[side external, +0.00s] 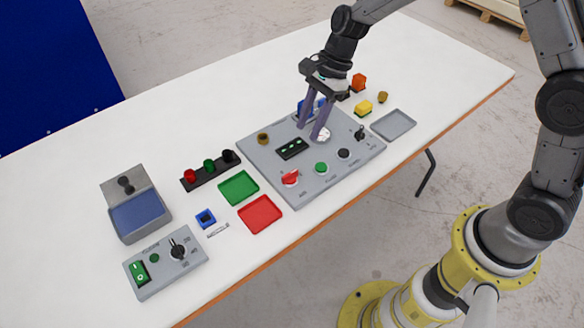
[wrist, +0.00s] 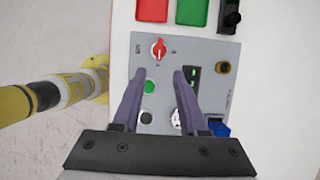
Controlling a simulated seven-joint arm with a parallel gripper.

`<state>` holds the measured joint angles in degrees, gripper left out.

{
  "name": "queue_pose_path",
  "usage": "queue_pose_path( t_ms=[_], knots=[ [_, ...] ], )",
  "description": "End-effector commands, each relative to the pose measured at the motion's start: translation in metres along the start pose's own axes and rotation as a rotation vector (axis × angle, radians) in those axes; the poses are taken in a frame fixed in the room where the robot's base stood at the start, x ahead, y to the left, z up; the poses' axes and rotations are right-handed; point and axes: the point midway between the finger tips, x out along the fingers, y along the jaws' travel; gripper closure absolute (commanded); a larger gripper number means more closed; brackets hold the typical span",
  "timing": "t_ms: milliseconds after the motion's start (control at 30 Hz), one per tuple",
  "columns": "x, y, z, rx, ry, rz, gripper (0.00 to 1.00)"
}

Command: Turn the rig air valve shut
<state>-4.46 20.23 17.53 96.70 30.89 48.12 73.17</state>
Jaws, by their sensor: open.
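The rig panel (side external: 262,155) is a grey plate on the white table. The air valve appears to be the red knob (side external: 290,177) near its front left corner, with a small label beside it. In the wrist view the red knob (wrist: 159,48) is at the top, beyond the fingertips, its pointer aimed roughly up and down the picture. My gripper (side external: 312,132) is over the panel's back middle, by a white round part. Its two purple fingers are apart and nothing is between them. In the wrist view my gripper (wrist: 161,74) points toward the red knob without touching it.
The panel also has a green button (side external: 321,168), a black button (side external: 344,154), a black lever (side external: 360,133) and a dark display (side external: 291,149). A red tray (side external: 260,214) and a green tray (side external: 238,187) lie to its left. A grey tray (side external: 393,124) lies right.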

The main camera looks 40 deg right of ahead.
Motion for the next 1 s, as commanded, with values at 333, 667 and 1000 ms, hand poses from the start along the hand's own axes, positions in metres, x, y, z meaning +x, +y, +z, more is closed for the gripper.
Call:
queue_pose_path(
  t_ms=[333,667,1000],
  knots=[
    [0.058,0.001,0.0,-0.001,0.001,0.004,0.57],
    [0.115,0.001,0.0,-0.002,0.001,0.002,0.57],
    [0.133,0.001,0.0,-0.003,0.001,-0.001,0.57]
  ],
)
